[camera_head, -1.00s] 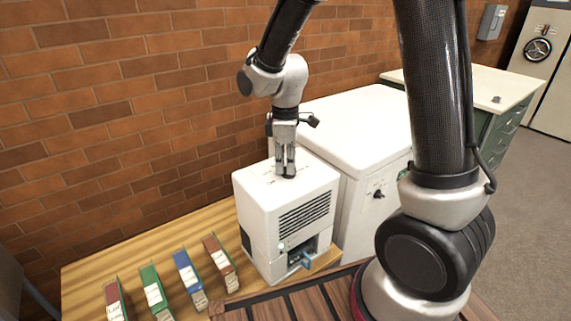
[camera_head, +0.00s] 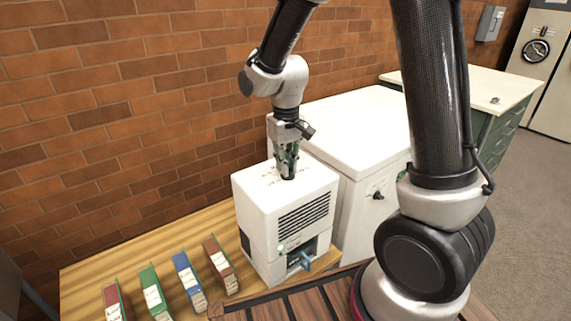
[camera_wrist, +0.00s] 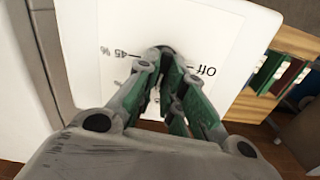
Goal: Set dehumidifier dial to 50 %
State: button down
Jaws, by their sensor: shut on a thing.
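The white dehumidifier (camera_head: 262,205) stands on the wooden table, with a vent grille and a dark opening low on its front. Its dial is on the top face, mostly hidden by my fingers; a grey rim of the dial (camera_wrist: 163,49) shows in the wrist view. Printed marks there read "45 %" left of the dial and "Off" to its right. My gripper (camera_head: 287,174) points down at the top face and is shut on the dial; it also fills the wrist view (camera_wrist: 172,78). The dial's pointer and the 50 % mark cannot be made out.
A large white cabinet (camera_head: 352,125) stands close on the right of the dehumidifier. Several coloured binders (camera_head: 187,277) stand on the table (camera_head: 135,255) at left. A brick wall is behind. A blue part (camera_head: 306,260) sticks out of the dehumidifier's front opening.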

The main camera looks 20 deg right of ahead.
jog(key=m, duration=0.3)
jog(key=shift+d+m, duration=0.15)
jog(key=shift+m, duration=0.25)
jog(key=shift+d+m, duration=0.15)
jog(key=shift+m, duration=1.75)
jog(key=c, duration=1.5)
grip_release()
notch_tip(320, 180, up, 12)
